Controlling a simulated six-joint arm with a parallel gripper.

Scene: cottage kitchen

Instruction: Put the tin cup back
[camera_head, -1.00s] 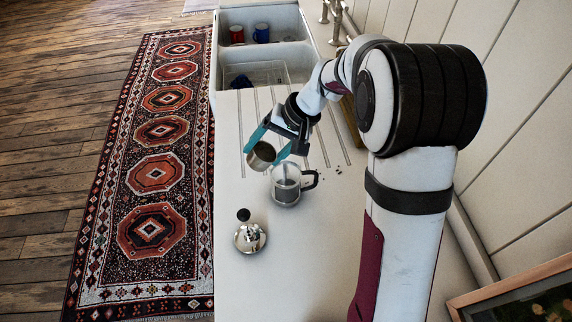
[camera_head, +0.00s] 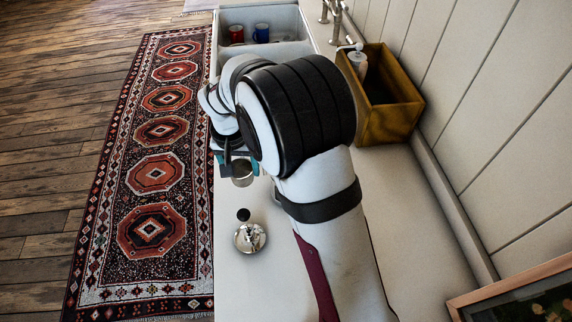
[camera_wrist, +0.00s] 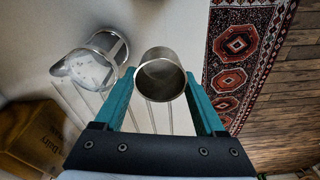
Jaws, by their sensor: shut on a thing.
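The tin cup (camera_head: 242,173) is a small grey metal cup held between the teal fingers of my gripper (camera_head: 239,163), over the counter's left side. In the wrist view the cup (camera_wrist: 160,77) sits between both fingers, its round mouth showing. In the head view it looks nearly upright; I cannot tell whether its base touches the counter. My gripper is shut on it. In the wrist view the glass press jug (camera_wrist: 92,62) with a metal frame stands beside the cup, apart from it. My arm hides the jug in the head view.
A plunger lid (camera_head: 250,237) with a black knob lies on the white counter (camera_head: 234,286) near the cup. A wooden box (camera_head: 388,120) with a bottle stands at the wall. The sink (camera_head: 290,50) holds a red mug (camera_head: 236,35) and a blue mug (camera_head: 261,33).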

